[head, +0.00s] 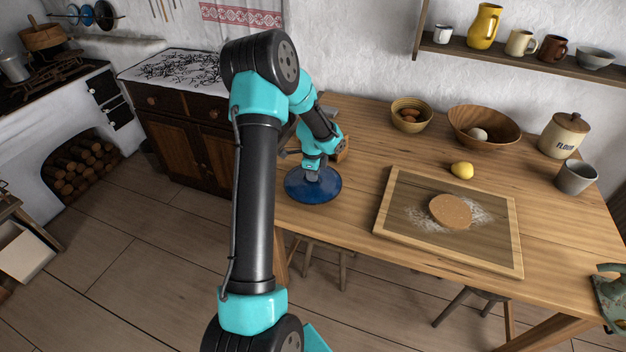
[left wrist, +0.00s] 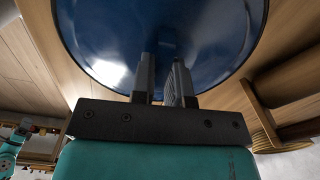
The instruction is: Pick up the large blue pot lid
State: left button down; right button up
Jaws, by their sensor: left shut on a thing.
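The large blue pot lid (head: 314,190) is round and dark, at the left end of the wooden table in the head view. My left gripper (head: 312,168) is above the lid's middle, shut on the lid. In the left wrist view the glossy blue lid (left wrist: 210,35) fills the top, and the two fingers of the left gripper (left wrist: 165,78) reach to its centre. The part between the fingertips is hidden. I cannot tell whether the lid touches the table. My right gripper does not show.
On the table (head: 345,215) are a floured board (head: 395,215) with dough (head: 450,211), a lemon (head: 462,171), a bowl of eggs (head: 408,115), a large wooden bowl (head: 483,128), a flour jar (head: 563,138) and a grey cup (head: 576,177). Bare wood lies between the lid and the board.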

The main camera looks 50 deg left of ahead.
pick_arm(q)
jog(key=s+d, duration=0.3)
jog(key=d, duration=0.1)
jog(key=s+d+r, duration=0.1)
jog(key=s+d, duration=0.2)
jog(key=d, duration=0.1)
jog(key=s+d, duration=0.3)
jog(key=d, duration=0.1)
jog(key=shift+s+d+r, duration=0.2)
jog(key=shift+s+d, duration=0.15)
